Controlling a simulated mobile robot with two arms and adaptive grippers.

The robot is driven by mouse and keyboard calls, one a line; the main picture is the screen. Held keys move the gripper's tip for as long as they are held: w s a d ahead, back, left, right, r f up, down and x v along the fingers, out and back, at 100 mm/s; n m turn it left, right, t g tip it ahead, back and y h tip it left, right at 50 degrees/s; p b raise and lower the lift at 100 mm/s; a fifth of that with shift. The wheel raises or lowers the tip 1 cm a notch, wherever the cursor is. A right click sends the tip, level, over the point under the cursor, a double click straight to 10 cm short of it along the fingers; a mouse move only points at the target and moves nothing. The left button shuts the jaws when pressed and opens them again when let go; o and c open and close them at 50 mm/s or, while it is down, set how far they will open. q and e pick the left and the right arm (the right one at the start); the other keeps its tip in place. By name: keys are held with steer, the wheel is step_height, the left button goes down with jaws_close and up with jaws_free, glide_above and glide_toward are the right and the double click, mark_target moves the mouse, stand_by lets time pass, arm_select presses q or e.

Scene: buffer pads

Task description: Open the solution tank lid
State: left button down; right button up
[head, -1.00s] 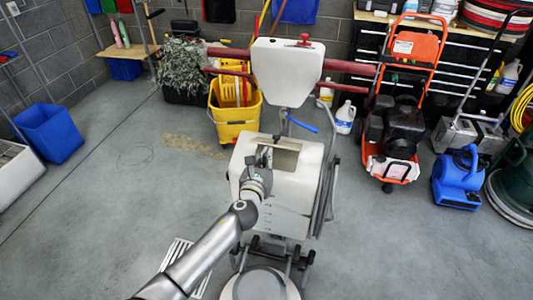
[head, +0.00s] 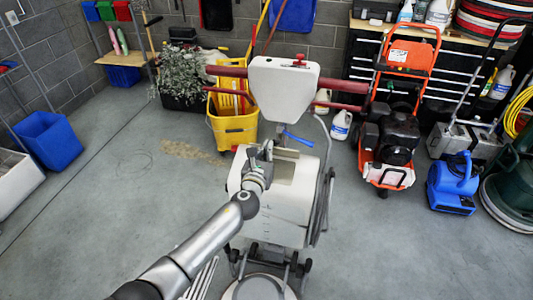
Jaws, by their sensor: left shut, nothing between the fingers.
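The solution tank (head: 290,205) is the off-white box on the floor machine in the middle of the head view. Its top has a rectangular greyish recess (head: 283,171), partly hidden by my left gripper. A pale strip (head: 287,153) shows at the recess's far edge; I cannot tell whether this is the raised lid or the rim. My left gripper (head: 261,150) is shut and empty, over the left part of the tank top. I cannot tell whether it touches the tank. My right gripper is not in view.
The machine's handle head (head: 284,90), with dark red grips to both sides, rises behind the tank. A yellow bucket (head: 233,131) stands behind left, an orange machine (head: 391,135) behind right. A blue blower (head: 453,185) is at right. Floor left of the machine is clear.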

arm_select(q)
steer(key=shift+r, duration=0.1)
stand_by(0.4)
steer(key=v, duration=1.2)
